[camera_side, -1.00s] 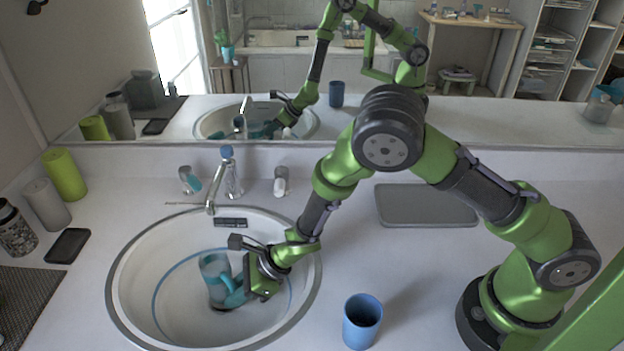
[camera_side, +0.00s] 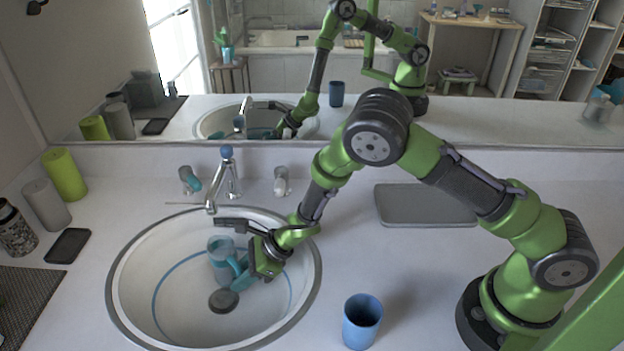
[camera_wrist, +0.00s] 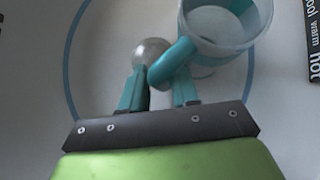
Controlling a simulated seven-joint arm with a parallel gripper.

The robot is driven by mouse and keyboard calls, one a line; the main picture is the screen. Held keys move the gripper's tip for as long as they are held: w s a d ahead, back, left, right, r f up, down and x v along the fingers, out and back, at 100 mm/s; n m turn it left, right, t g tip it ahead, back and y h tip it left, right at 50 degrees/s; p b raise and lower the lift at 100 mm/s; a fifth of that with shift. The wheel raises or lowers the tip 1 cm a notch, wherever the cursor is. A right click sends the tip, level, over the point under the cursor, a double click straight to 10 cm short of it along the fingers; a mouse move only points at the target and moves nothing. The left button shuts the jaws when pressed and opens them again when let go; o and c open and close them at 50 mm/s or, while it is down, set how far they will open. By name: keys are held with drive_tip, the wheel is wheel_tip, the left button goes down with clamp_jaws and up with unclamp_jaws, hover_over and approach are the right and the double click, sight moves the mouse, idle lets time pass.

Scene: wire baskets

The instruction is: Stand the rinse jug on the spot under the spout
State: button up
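The rinse jug (camera_side: 221,262) is a clear, greyish cup with a teal rim and handle. It is upright or nearly so, inside the round basin and behind the drain. My gripper (camera_side: 242,277) is at its right side, shut on the teal handle. In the wrist view the jug (camera_wrist: 222,28) is at the top, and its handle (camera_wrist: 172,64) lies between the teal fingertips of my gripper (camera_wrist: 158,88). The chrome spout (camera_side: 212,196) reaches over the basin's back edge, behind the jug. I cannot tell whether the jug's base touches the basin.
The white basin (camera_side: 135,290) has a blue ring line and a dark drain (camera_side: 223,301). A blue cup (camera_side: 361,321) stands on the counter at front right. A grey tray (camera_side: 425,205) lies behind my arm. Tap handles (camera_side: 281,183) flank the spout. Bottles and a mat are at left.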

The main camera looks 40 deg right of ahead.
drive_tip(key=shift+o, duration=1.2)
